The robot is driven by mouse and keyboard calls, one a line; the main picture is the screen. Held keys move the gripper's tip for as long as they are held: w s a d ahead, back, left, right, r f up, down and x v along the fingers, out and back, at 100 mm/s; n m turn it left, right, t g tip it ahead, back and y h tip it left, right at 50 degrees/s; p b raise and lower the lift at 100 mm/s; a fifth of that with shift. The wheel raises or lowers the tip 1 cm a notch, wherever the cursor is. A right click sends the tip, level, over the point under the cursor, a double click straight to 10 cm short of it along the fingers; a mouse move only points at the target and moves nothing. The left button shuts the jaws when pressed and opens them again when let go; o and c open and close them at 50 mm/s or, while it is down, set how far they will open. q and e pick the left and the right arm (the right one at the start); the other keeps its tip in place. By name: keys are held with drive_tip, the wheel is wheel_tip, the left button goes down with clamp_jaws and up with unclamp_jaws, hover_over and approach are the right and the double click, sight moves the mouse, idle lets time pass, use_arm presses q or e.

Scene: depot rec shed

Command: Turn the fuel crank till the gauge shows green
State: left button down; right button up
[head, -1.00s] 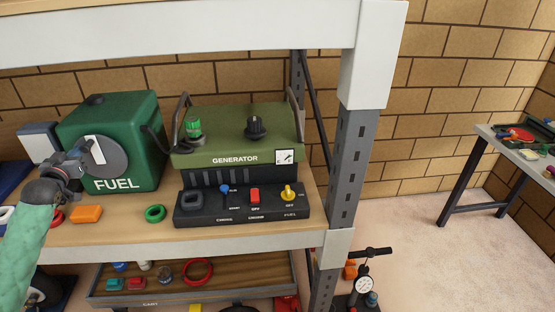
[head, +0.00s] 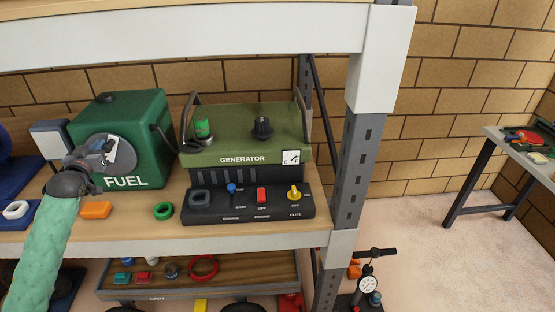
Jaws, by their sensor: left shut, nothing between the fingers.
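The green fuel box (head: 150,128) marked FUEL stands on the shelf at the left in the head view. A grey round disc (head: 124,155) with a pale part is on its front; my gripper hides much of it. My left gripper (head: 106,148) is shut and empty in front of the disc; I cannot tell whether it touches it. The olive generator (head: 225,145) stands right of the box, with a small white gauge (head: 291,157) on its front right corner. The gauge's needle and colours are too small to read. My right gripper is not in view.
A black control panel (head: 215,212) with a blue lever, red switch and yellow knob sits before the generator. An orange block (head: 96,210) and green ring (head: 163,211) lie on the shelf (head: 130,228). A grey post (head: 349,180) stands right; a cart with small items is below.

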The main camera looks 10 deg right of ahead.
use_arm(q)
drive_tip(key=shift+d+f, duration=0.2)
drive_tip(key=shift+d, duration=0.85)
drive_tip(key=shift+d+f, duration=0.3)
drive_tip(key=shift+d, duration=0.2)
drive_tip(key=shift+d+f, duration=0.25)
drive_tip(key=shift+d, duration=0.25)
drive_tip(key=shift+f, duration=0.1)
